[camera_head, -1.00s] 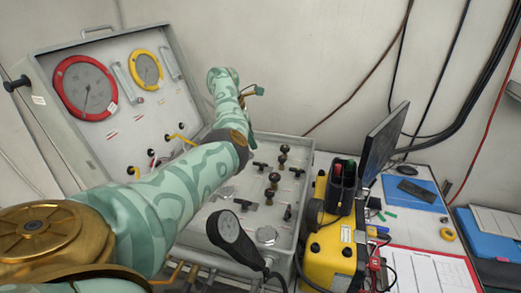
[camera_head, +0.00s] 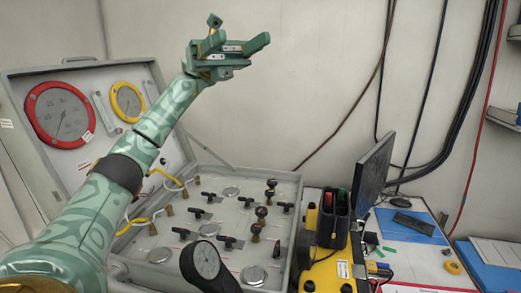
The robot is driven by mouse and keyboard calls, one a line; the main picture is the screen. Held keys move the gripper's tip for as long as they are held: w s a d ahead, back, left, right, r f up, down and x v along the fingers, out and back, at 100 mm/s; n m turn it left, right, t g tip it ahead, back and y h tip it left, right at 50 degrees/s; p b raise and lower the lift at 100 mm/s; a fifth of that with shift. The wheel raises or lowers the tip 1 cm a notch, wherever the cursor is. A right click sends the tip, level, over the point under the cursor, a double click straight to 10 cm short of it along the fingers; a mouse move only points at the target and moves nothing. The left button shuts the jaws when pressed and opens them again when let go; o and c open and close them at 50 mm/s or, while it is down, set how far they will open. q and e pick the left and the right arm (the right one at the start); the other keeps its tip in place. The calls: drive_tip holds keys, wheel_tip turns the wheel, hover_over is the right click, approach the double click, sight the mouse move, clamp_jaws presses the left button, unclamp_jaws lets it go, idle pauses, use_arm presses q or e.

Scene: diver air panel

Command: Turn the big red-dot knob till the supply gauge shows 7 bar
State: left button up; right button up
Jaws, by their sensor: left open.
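The air panel (camera_head: 222,228) is an open grey case with several black-handled valves and dark round knobs. I cannot make out a red dot on any knob. In the lid are a big red-rimmed gauge (camera_head: 60,112) and a smaller yellow-rimmed gauge (camera_head: 128,101). No label tells me which is the supply gauge, and the needle readings are too small to read. My left gripper (camera_head: 240,36) is open and empty, raised high above the panel before the wall.
A yellow case (camera_head: 325,272) with a black holder stands right of the panel. Behind it are a dark monitor (camera_head: 374,172) and a desk with a blue clipboard (camera_head: 410,226) and papers. Cables hang down the wall. My left arm crosses in front of the panel's left side.

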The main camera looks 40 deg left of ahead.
use_arm(q)
drive_tip(key=w+d+f+n+t+y, duration=0.2)
drive_tip(key=w+f+n+t+y, duration=0.1)
drive_tip(key=w+f+n+t, duration=0.4)
drive_tip(key=n+t+y, duration=0.3)
drive_tip(key=n+y, duration=1.1)
drive_tip(key=y, duration=0.4)
approach(261, 210)
drive_tip(key=b+x, duration=0.4)
drive_tip(key=x, duration=0.4)
drive_tip(key=shift+w+a+f, duration=0.1)
drive_tip(key=shift+f, duration=0.25)
drive_tip(key=c, duration=1)
